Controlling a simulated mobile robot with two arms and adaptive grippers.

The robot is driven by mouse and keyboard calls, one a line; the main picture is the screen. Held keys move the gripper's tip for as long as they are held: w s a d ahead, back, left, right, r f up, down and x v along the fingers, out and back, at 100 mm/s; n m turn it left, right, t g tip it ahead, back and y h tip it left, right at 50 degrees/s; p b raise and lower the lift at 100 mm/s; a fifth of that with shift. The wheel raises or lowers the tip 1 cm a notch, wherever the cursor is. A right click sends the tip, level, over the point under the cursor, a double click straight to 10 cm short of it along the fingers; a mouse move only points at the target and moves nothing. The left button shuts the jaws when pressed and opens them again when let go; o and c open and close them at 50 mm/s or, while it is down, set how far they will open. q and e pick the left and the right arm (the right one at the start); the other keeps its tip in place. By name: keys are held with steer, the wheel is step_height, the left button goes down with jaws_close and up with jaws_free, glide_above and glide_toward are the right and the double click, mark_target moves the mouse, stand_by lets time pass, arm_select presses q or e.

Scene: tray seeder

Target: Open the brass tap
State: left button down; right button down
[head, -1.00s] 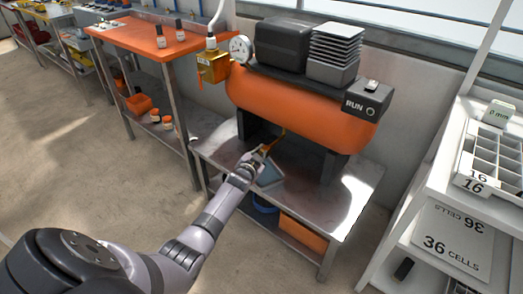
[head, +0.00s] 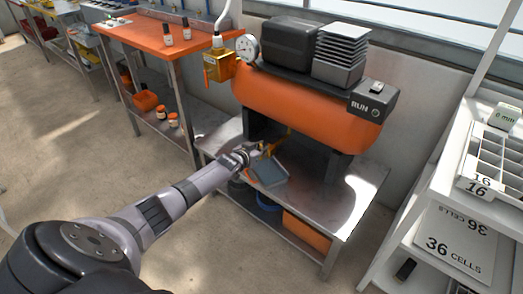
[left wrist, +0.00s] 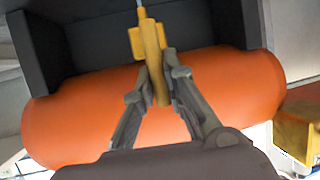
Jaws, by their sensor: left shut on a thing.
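The brass tap (left wrist: 148,40) hangs under the orange tank, with a thin stem above it in the left wrist view. In the head view the tap (head: 287,134) is small and partly hidden by my left gripper. My left gripper (left wrist: 158,82) is shut on the tap's lever, with one finger on each side of it. In the head view my left gripper (head: 256,149) is below the tank's left part, over the metal bench. How far the lever is turned cannot be told. My right gripper is not in view.
The orange tank (head: 300,108) stands on a metal bench (head: 357,192). A grey-blue tray (head: 269,174) lies below the tap. A brass box (head: 214,67) and a gauge (head: 247,47) are at the tank's left. A white rack (head: 437,205) stands at the right.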

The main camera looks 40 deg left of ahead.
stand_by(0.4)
arm_select(q)
steer(key=c, duration=1.6)
jaws_free()
steer(key=shift+c, duration=0.2)
steer(key=v, duration=1.2)
steer(key=shift+f, duration=0.1)
